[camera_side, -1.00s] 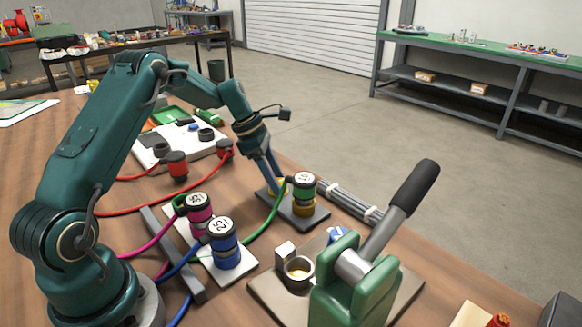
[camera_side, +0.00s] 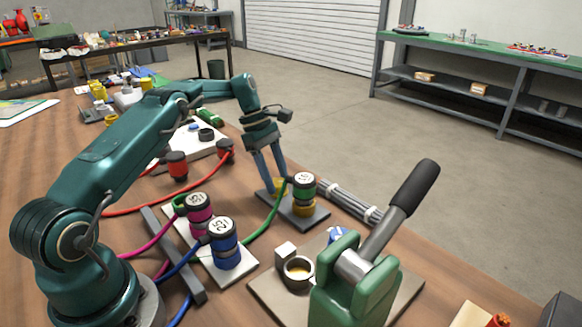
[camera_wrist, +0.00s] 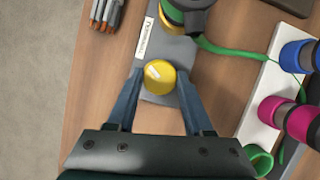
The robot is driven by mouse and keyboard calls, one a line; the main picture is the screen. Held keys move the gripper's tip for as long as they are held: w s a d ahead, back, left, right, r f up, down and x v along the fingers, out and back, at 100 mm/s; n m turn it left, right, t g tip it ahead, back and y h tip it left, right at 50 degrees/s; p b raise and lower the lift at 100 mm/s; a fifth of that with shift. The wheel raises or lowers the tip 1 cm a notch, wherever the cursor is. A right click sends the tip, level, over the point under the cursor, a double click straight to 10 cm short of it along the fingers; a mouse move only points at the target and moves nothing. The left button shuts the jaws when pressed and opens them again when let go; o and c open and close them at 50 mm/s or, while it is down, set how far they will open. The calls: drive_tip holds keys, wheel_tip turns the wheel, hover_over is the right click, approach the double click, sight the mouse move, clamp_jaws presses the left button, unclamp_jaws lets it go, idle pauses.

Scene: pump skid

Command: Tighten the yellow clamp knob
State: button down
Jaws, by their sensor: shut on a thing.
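The yellow clamp knob (camera_wrist: 160,76) is round with a small pale mark on top. It sits on a dark grey base plate (camera_wrist: 158,97) and also shows, partly hidden by the fingers, in the side view (camera_side: 278,184). My gripper (camera_wrist: 160,80) is shut on the knob, with one blue finger on each side of it. In the side view my gripper (camera_side: 274,186) reaches down to the plate from above. A black, green and yellow cylindrical fitting (camera_side: 303,194) stands on the same plate, close to the right of the fingers.
A green hose (camera_side: 266,222) runs from the fitting. Magenta (camera_side: 199,214) and blue (camera_side: 223,244) fittings stand on a pale plate in front. A bundle of grey rods (camera_side: 345,202) lies right of the plate. A green lever press (camera_side: 355,285) with a black handle stands front right.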

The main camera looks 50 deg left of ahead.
drive_tip(key=shift+m, duration=0.4)
idle(0.5)
drive_tip(key=shift+c, duration=1.5)
unclamp_jaws()
drive_tip(key=shift+n, duration=0.5)
